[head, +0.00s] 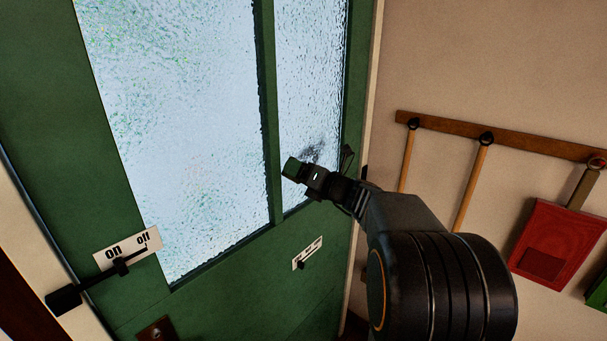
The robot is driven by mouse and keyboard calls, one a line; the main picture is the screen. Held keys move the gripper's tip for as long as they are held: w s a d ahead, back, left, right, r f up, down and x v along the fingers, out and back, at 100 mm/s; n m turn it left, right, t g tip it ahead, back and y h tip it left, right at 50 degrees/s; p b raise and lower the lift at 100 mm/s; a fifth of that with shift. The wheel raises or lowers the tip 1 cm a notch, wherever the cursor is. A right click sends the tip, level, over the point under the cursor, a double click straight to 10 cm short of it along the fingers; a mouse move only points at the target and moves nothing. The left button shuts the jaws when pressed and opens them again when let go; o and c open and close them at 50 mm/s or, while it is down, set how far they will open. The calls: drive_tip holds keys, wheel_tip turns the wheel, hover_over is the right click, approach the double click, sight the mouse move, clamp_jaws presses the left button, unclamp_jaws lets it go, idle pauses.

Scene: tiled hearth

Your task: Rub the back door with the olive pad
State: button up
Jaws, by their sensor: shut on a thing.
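The back door (60,110) is green with two frosted glass panes, parted by a green upright bar (268,110). My gripper (302,172) is shut on the olive pad (291,167), a small dark green block at its tip. My arm hides part of the door's right edge.
A plate marked on and off (128,248) with a black lever is at the door's left. A smaller pale plate (307,254) is below the panes. On the right wall, a wooden rail (445,128) holds long handles and a red dustpan-like thing (556,245).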

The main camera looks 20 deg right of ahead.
sight(301, 159)
drive_tip(key=shift+w+d+p, duration=1.05)
drive_tip(key=shift+d+p, duration=0.3)
drive_tip(key=shift+d, duration=0.95)
drive_tip(key=shift+w+d+p, duration=1.05)
drive_tip(key=shift+d+p, duration=0.25)
drive_tip(key=shift+d, duration=1)
drive_tip(key=shift+w+d+p, duration=1.05)
drive_tip(key=shift+d+p, duration=0.3)
drive_tip(key=shift+d, duration=0.95)
drive_tip(key=shift+r+p, duration=0.7)
drive_tip(key=shift+r, duration=0.4)
drive_tip(key=shift+a, duration=0.1)
drive_tip(key=shift+s+a+f, duration=0.15)
drive_tip(key=shift+s+a, duration=0.15)
drive_tip(key=shift+a, duration=0.3)
drive_tip(key=shift+s+a+b, duration=0.45)
drive_tip(key=shift+s+a, duration=0.25)
drive_tip(key=shift+a, duration=0.8)
drive_tip(key=shift+s+a+b, duration=0.4)
drive_tip(key=shift+s+a, duration=0.3)
drive_tip(key=shift+a, duration=0.85)
drive_tip(key=shift+s+a+b, duration=0.45)
drive_tip(key=shift+s+a, duration=0.25)
drive_tip(key=shift+a, duration=0.8)
drive_tip(key=shift+a, duration=0.1)
